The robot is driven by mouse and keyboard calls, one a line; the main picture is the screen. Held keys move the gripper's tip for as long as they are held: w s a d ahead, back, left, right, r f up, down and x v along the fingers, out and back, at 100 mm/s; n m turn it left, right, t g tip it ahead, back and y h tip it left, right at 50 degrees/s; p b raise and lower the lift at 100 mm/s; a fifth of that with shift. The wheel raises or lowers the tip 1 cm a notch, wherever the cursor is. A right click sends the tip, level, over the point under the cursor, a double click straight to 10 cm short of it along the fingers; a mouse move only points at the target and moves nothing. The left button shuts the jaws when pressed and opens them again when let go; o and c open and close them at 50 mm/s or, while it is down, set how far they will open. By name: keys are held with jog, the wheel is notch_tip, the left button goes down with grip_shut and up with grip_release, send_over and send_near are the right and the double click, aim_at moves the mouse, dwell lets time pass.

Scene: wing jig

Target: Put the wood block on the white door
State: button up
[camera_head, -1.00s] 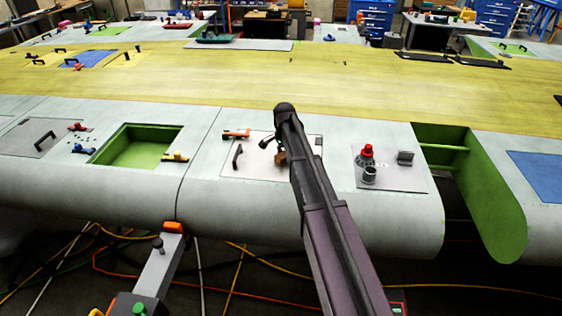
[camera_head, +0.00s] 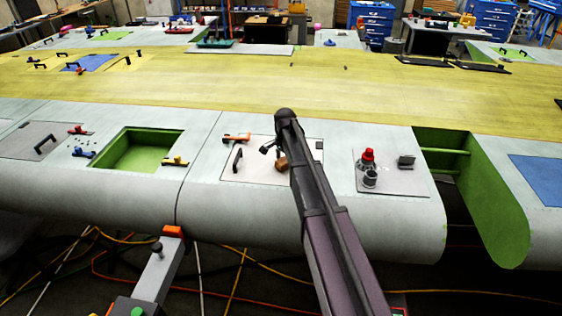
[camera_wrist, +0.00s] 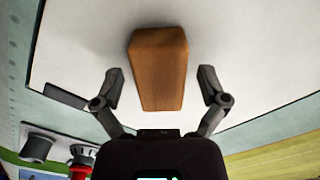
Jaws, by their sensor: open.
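The wood block (camera_wrist: 159,66) is brown and lies on the white door (camera_wrist: 85,35), as the wrist view shows. In the head view part of the block (camera_head: 282,164) shows beside my arm, on the white door (camera_head: 258,170) with its black handle. My gripper (camera_wrist: 160,84) is open. Its two fingers stand on either side of the block's near part, with a gap on each side and no contact visible. In the head view my arm covers the right part of the door, and only one finger of my gripper (camera_head: 268,148) shows clearly.
An orange tool (camera_head: 237,137) lies at the door's upper left edge. To the right, a grey panel (camera_head: 400,184) holds a red-topped item (camera_head: 367,158) and a grey cup (camera_head: 370,178). An open green recess (camera_head: 135,152) lies to the left.

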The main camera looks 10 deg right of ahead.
aim_at(285, 161)
jog(key=shift+r, duration=0.2)
notch_tip(285, 161, up, 12)
jog(key=p, duration=1.2)
dwell(0.7)
jog(key=shift+s, duration=0.15)
jog(key=s+a+n, duration=0.1)
jog(key=s+n, duration=1.1)
jog(key=s, duration=1.7)
jog(key=shift+n, duration=0.3)
jog(key=shift+f, duration=0.15)
